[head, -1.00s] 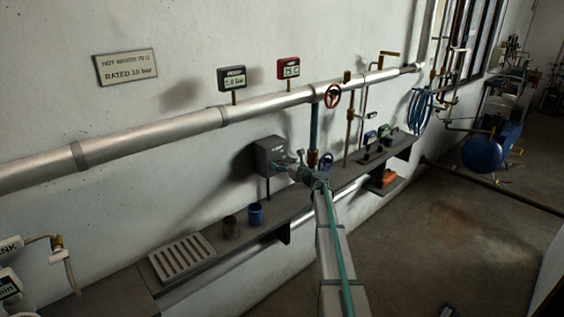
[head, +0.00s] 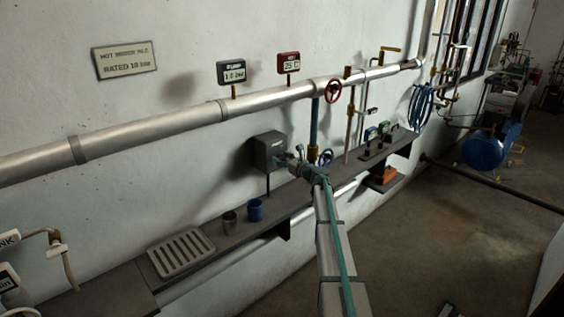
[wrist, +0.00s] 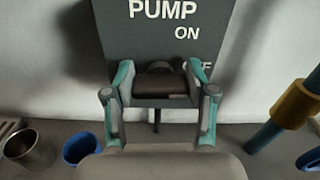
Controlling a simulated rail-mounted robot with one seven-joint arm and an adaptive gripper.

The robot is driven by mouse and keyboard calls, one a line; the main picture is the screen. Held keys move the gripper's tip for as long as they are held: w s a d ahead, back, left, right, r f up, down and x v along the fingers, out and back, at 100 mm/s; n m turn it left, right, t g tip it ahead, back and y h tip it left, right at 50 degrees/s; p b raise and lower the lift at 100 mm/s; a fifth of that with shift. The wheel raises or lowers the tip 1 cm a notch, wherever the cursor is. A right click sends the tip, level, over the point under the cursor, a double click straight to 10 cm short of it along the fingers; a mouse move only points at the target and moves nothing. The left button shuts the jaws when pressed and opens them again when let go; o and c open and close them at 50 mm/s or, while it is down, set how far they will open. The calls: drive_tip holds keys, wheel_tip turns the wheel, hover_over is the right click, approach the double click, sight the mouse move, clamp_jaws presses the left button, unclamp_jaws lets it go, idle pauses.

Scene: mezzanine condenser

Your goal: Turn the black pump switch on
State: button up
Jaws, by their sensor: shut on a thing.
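The pump switch box (wrist: 160,35) is dark grey and fixed to the white wall, with "PUMP" and "ON" in white letters; the lower word is partly hidden by a finger. It also shows in the head view (head: 270,150), above the shelf. The black pump switch (wrist: 160,87) is at the lower part of the box, between the fingers of my gripper (wrist: 160,76). My gripper is shut on it, one finger on each side. In the head view my gripper (head: 284,160) is at the front of the box. The switch's exact position is hard to tell.
A narrow shelf (head: 200,231) runs below, with a metal cup (head: 229,222), a blue cup (head: 255,211) and a slotted tray (head: 180,254). A thick pipe (head: 150,127) runs above.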

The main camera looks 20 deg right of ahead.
drive_tip(key=f+n+b, duration=0.1)
drive_tip(key=n+b, duration=0.1)
drive_tip(key=b, duration=0.2)
drive_tip(key=n+b, duration=0.4)
drive_tip(key=b, duration=0.4)
drive_tip(key=shift+a+n, duration=0.15)
drive_tip(key=shift+n, duration=0.15)
drive_tip(key=n+b, duration=0.3)
drive_tip(key=b, duration=0.2)
drive_tip(key=shift+s+r+n, duration=0.1)
drive_tip(key=shift+r+n, duration=0.05)
drive_tip(key=shift+n, duration=0.15)
drive_tip(key=shift+r+n+b, duration=0.15)
drive_tip(key=shift+n+b, duration=0.35)
drive_tip(key=shift+b, duration=0.25)
drive_tip(key=o, duration=1.2)
drive_tip(key=shift+a, duration=0.1)
drive_tip(key=shift+c, duration=0.2)
